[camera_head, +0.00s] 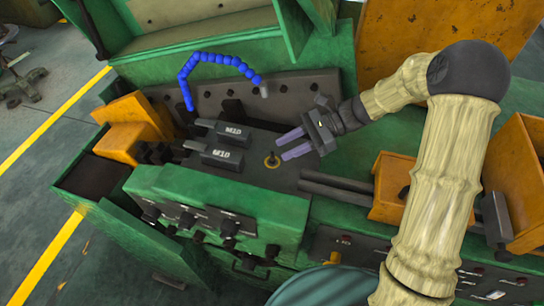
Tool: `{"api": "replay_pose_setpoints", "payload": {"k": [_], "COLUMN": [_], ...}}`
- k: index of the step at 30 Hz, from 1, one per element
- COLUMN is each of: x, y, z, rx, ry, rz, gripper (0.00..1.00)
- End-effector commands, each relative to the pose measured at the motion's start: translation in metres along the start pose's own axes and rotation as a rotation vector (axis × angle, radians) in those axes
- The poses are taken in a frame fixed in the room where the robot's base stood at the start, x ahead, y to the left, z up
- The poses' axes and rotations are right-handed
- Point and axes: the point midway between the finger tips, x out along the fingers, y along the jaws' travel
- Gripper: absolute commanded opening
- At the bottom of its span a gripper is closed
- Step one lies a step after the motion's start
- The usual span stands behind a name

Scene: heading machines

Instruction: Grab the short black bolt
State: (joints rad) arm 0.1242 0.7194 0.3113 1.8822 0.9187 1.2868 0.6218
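My gripper (281,149) is open, with two separate purple-grey fingers pointing left above the dark machine bed. Nothing shows between the fingers. A small brass-coloured upright piece (272,160) stands on the bed just below and left of the fingertips, apart from them as far as I can tell. Several short black pieces (155,152) cluster at the bed's left end, beside the orange block. They are too small to tell whether one is the short black bolt.
A blue segmented hose (215,60) arches over the bed's back. Long dark bars (337,187) lie right of my gripper, leading to an orange tray (391,187). The green machine front (215,205) carries black knobs. Grey floor with yellow lines (50,115) is at left.

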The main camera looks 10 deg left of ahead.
Motion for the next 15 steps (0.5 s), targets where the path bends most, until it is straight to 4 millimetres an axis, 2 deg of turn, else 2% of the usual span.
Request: {"api": "replay_pose_setpoints", "payload": {"k": [5, 10, 15], "x": [0.017, 0.042, 0.051], "y": [0.003, 0.003, 0.003], "z": [0.005, 0.005, 0.003], "rx": [0.003, 0.003, 0.001], "ry": [-0.002, -0.002, 0.000], "rz": [0.004, 0.004, 0.001], "gripper": [0.34, 0.34, 0.34]}}
